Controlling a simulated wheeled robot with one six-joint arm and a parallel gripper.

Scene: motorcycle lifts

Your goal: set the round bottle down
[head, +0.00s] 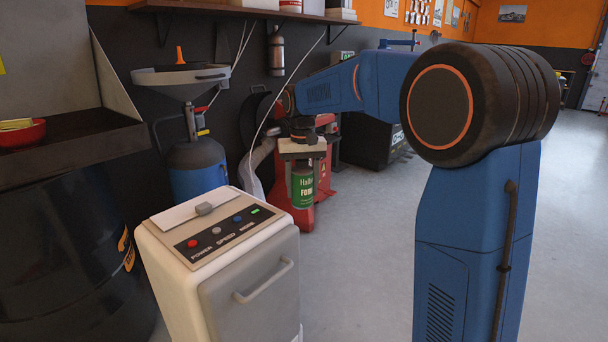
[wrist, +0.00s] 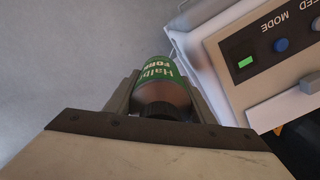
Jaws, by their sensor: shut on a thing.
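The round bottle (head: 303,187) has a green label with white lettering and hangs upright below my gripper (head: 302,165) in the head view. In the wrist view the bottle (wrist: 160,68) sits between the two grey fingers of my gripper (wrist: 160,85), its dark cap end toward the camera. My gripper is shut on it. The bottle appears held in the air beyond the white cabinet's far right corner. Its lower end shows in the head view, but I cannot tell its height above the floor.
A white cabinet (head: 245,290) with a button panel stands in front; it also shows at the right of the wrist view (wrist: 260,105). A red machine (head: 325,175) and a blue drum (head: 197,168) stand behind. A black barrel (head: 60,260) is at left. Grey floor (head: 365,250) is open at right.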

